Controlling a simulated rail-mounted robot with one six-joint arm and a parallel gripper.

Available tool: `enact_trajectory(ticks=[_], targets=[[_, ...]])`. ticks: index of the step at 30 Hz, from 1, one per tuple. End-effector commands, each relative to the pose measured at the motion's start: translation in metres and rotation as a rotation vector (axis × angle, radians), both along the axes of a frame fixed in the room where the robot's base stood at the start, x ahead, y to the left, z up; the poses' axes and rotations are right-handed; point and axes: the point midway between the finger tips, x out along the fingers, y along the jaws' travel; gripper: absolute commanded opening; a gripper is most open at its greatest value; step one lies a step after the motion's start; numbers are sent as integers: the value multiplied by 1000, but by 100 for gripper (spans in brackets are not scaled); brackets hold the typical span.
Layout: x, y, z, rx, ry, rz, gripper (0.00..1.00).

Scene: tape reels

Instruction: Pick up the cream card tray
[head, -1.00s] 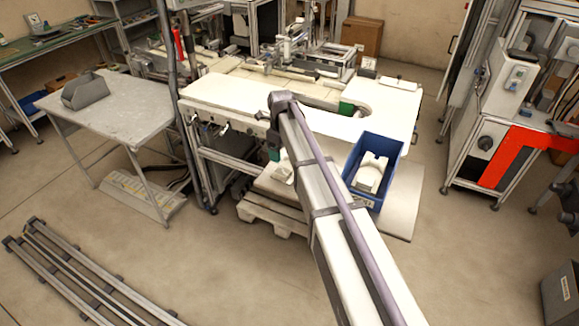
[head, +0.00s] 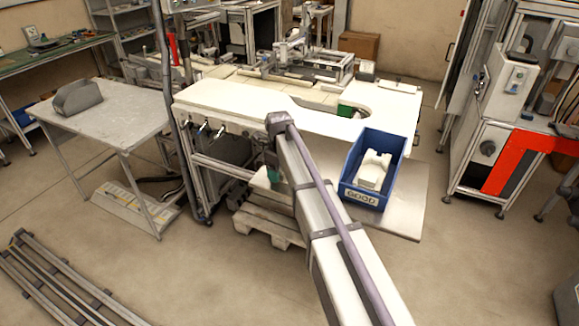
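A cream moulded piece (head: 373,170), which may be the cream card tray, sits inside an open blue bin (head: 366,200) with a white label on its front. The bin stands at the near right of the white workbench, to the right of my arm. My arm rises from the bottom of the head view to its elbow, left of the bin. My gripper is not visible; my arm's own link may hide it. A small green part and a pale surface show just left of the arm, too covered to identify.
The white workbench (head: 235,103) lies behind my arm, with a wooden pallet (head: 268,228) below. A grey table (head: 110,112) with a grey holder (head: 78,97) is on the left. Metal profiles (head: 55,290) lie on the floor at lower left. A machine with a red panel (head: 512,165) stands right.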

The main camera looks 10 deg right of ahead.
Motion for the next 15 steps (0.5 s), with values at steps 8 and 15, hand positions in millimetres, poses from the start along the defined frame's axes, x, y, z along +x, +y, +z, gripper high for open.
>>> enact_trajectory(ticks=[8, 15], targets=[[0, 0, 0, 0, 0, 0, 43], [0, 0, 0, 0, 0, 0, 20]])
